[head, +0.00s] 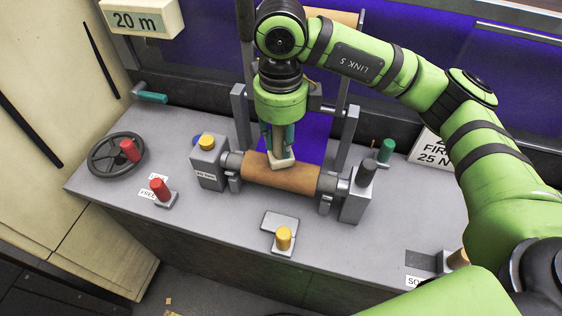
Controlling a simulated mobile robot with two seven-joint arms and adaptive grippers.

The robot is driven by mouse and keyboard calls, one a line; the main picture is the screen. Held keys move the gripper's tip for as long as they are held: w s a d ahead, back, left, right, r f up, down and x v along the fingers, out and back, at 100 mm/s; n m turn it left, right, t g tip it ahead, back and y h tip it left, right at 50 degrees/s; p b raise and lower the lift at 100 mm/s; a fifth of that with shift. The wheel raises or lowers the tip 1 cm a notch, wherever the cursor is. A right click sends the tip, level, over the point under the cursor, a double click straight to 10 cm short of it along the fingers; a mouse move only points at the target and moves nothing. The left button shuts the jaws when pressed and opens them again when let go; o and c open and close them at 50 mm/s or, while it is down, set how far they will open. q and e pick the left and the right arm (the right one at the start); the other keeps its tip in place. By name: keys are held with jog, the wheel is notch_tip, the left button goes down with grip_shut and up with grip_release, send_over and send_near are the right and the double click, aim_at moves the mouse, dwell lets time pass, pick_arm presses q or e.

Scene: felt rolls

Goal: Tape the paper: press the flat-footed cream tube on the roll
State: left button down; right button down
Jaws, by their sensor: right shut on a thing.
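The brown roll (300,179) lies level between two grey end blocks on the bench. My right gripper (278,135) points down over the left part of the roll, shut on the flat-footed cream tube (282,160). The tube's pale foot is at the roll's upper left surface and covers part of it. I cannot tell for sure whether the foot touches the roll. The tube's upper part is mostly hidden by the fingers. My left gripper is not in view.
A handwheel (117,152) and a red knob (160,188) are on the left. A yellow knob (283,238) stands in front of the roll, a green knob (386,150) at right behind. Grey uprights (241,117) flank the blue sheet (307,148).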

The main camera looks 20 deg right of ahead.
jog(key=shift+f+b, duration=0.4)
jog(key=shift+r, duration=0.1)
dwell(0.8)
jog(key=shift+r+p, duration=1.8)
jog(key=shift+r, duration=1.65)
jog(key=shift+f, duration=0.1)
